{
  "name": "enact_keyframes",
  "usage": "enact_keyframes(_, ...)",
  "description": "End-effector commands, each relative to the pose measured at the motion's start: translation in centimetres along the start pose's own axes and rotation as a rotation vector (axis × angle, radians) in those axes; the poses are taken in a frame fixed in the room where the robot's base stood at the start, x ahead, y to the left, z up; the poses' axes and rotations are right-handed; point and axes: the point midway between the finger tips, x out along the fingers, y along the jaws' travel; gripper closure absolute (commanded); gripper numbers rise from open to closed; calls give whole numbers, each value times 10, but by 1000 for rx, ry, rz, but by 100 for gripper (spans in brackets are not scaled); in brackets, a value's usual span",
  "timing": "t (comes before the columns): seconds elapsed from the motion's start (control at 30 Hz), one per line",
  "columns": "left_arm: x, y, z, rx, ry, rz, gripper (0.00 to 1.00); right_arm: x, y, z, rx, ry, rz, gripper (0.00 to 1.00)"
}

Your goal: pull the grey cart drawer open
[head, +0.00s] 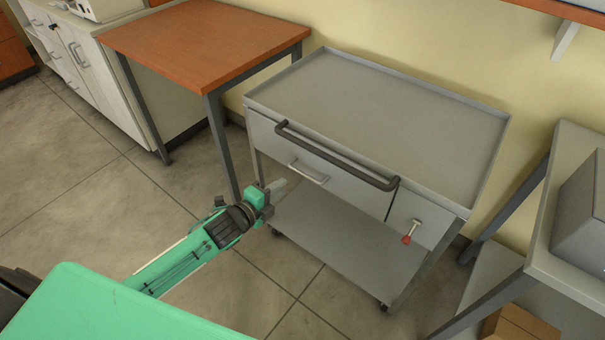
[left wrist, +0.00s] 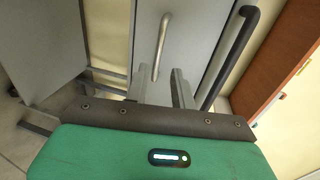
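The grey cart (head: 400,100) stands against the wall. Its wide drawer (head: 346,188) looks shut, its front flush with the cart body. The drawer's silver bar handle (head: 309,172) is on the front, and also shows in the left wrist view (left wrist: 160,48). My left gripper (head: 280,188) is just in front of the drawer, a little below and left of the handle in the head view. In the left wrist view its two fingers (left wrist: 159,88) are apart and empty, with the handle ahead between their lines. My right gripper is not in view.
A dark push bar (head: 335,155) runs above the drawer handle and shows close to the right finger in the wrist view (left wrist: 230,55). A lower shelf (head: 340,235) and an orange-topped table (head: 205,45) are near.

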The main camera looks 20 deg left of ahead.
Motion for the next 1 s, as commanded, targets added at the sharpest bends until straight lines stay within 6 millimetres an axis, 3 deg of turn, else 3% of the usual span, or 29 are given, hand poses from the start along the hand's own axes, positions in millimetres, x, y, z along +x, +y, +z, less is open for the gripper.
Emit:
enact_keyframes(0.5,87,0,0,-2,-1,0,75,-6,0,-3,1,3,-1,100)
enact_keyframes(0.7,104,1,0,-3,0,1,75,-8,0,-4,2,0,-1,100)
enact_keyframes(1.0,108,1,0,-2,-1,1,75,-11,0,-5,2,4,-1,100)
